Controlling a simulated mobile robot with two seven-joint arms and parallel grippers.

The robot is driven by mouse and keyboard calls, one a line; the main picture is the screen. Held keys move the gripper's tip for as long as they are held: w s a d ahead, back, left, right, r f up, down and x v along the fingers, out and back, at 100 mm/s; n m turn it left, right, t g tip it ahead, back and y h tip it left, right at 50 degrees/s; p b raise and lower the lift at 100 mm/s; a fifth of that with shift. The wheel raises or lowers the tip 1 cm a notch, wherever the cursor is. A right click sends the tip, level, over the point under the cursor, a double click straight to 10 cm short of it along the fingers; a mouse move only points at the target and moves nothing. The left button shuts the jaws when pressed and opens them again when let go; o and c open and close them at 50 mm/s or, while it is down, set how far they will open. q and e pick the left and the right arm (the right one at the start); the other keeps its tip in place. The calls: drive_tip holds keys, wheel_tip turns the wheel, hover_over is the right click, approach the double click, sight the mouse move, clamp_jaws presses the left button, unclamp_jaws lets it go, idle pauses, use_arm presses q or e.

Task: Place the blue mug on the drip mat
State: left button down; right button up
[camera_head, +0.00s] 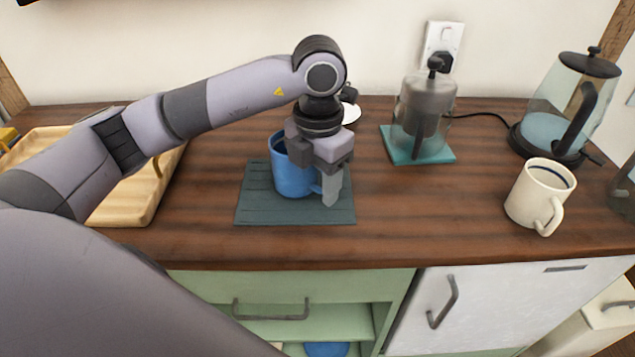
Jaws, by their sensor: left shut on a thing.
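The blue mug (292,177) stands upright at the dark ribbed drip mat (260,213), over its middle. I cannot tell whether its base touches the mat or hangs just above it. My left gripper (330,190) points down at the mug's right side and is shut on the mug, at its handle. The gripper hides part of the mug's rim and handle. My right gripper does not show.
A wooden tray (140,205) lies to the left, partly behind my arm. A French press (424,115) on a teal mat (440,158), a glass kettle (560,110) and a cream mug (540,192) stand to the right. The counter between the drip mat and cream mug is clear.

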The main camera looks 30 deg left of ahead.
use_arm(q)
drive_tip(key=shift+f, duration=0.4)
drive_tip(key=shift+f, duration=0.2)
drive_tip(key=shift+c, duration=2.3)
unclamp_jaws()
drive_tip(key=shift+r, duration=0.15)
drive_tip(key=shift+r, duration=0.25)
wheel_tip(320, 180, up, 12)
drive_tip(key=shift+f+p, duration=0.15)
drive_tip(key=shift+p, duration=0.3)
